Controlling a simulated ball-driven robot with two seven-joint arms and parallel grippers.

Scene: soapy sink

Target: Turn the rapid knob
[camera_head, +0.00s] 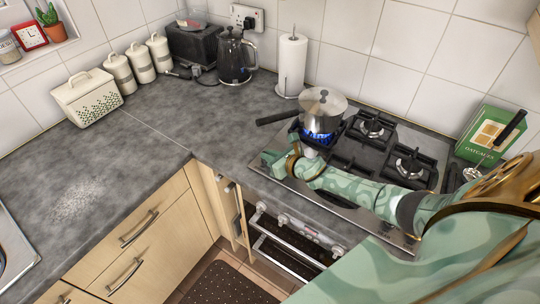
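My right arm comes in from the right and lies across the front of the gas hob (345,209). My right gripper (272,162) is at the hob's front left corner, beside and below the lit burner. Its fingers are small here, and I cannot tell whether they are open or shut. A blue flame (318,135) burns under a steel pot (322,108) with a lid and a dark handle. I cannot make out the rapid knob; my arm and gripper cover part of the hob's front area. My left gripper is not in view.
The oven front below has several knobs (283,219) and a rail handle. A paper towel roll (291,66) and black kettle (234,56) stand behind. A green oatcakes box (490,132) is at the right. The left worktop (110,180) is mostly clear.

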